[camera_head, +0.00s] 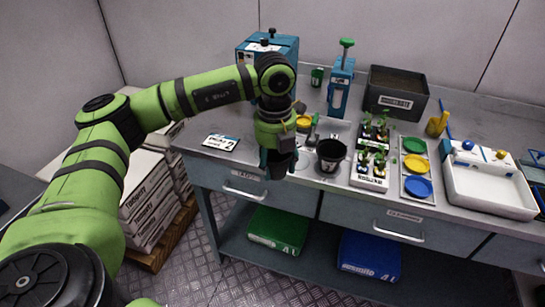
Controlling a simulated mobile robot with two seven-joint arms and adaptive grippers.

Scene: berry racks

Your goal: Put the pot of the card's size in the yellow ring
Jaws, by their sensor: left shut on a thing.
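My left gripper (279,158) is shut on a dark pot (279,170), held at the front edge of the bench. The fingers and wrist cover part of this pot. A larger-looking black pot (331,155) stands upright on the bench just to the right of the gripper, apart from it. A white card (221,142) with dark print lies to the left of the gripper; its print is too small to read. A yellow round piece (304,121) lies behind the gripper, partly hidden; I cannot tell if it is the ring. My right gripper is out of view.
A white tray (404,190) holds green, yellow and blue discs. Beside it stands a rack of seedlings (368,183). A teal press (341,88), a dark soil bin (396,92) and a white basin (490,190) stand farther back or right. Bench around the card is clear.

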